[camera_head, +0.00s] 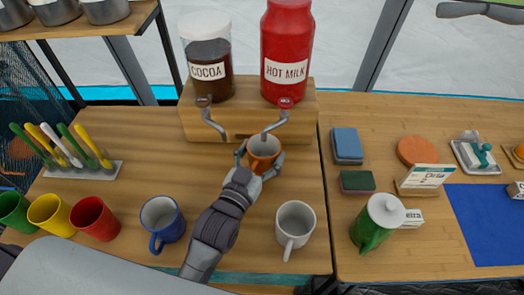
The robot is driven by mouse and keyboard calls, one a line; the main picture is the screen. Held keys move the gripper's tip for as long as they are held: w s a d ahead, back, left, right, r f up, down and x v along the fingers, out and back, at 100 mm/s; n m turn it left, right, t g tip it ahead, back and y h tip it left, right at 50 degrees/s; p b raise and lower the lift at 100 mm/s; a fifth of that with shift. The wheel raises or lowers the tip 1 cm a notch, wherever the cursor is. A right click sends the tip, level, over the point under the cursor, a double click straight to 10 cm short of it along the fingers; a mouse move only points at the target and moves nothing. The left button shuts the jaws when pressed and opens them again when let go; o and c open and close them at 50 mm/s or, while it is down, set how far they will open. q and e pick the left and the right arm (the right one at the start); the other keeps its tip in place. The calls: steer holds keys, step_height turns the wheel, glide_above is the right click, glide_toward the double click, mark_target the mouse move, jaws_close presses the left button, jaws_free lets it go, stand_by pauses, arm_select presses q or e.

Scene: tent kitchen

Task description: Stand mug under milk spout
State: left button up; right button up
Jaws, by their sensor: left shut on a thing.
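My left gripper (260,167) is shut on an orange mug (264,147), one finger on each side. The mug is upright, with a pale inside. The tip of the milk spout (272,127) shows right over the mug's opening. This bent metal spout comes from the red jar labelled HOT MILK (287,45). I cannot tell whether the mug's base touches the table; the hand hides its lower part. The cocoa jar (208,60) stands left of the milk jar, and its spout (213,123) ends left of the mug. My right gripper is not in view.
The wooden stand (240,122) under both jars is behind the mug. A blue-rimmed mug (161,220) and a white mug (295,222) stand in front, either side of my forearm. Green, yellow and red cups (94,219) are at left. A green jug (372,228) stands right.

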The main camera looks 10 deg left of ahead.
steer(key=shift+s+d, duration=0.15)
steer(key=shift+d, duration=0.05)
arm_select(q)
steer(key=shift+s+f, duration=0.2)
steer(key=shift+f, duration=0.5)
steer(key=o, duration=1.1)
steer(key=shift+f, duration=0.2)
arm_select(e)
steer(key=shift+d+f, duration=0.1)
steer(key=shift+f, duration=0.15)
arm_select(q)
steer(key=shift+r, duration=0.65)
steer(key=s, duration=0.3)
steer(key=s+a, duration=0.1)
steer(key=s, duration=0.2)
steer(key=s+a+b, duration=0.1)
steer(key=s, duration=0.3)
steer(key=shift+r, duration=0.1)
steer(key=shift+s+a+r, duration=0.2)
steer(key=shift+s, duration=0.55)
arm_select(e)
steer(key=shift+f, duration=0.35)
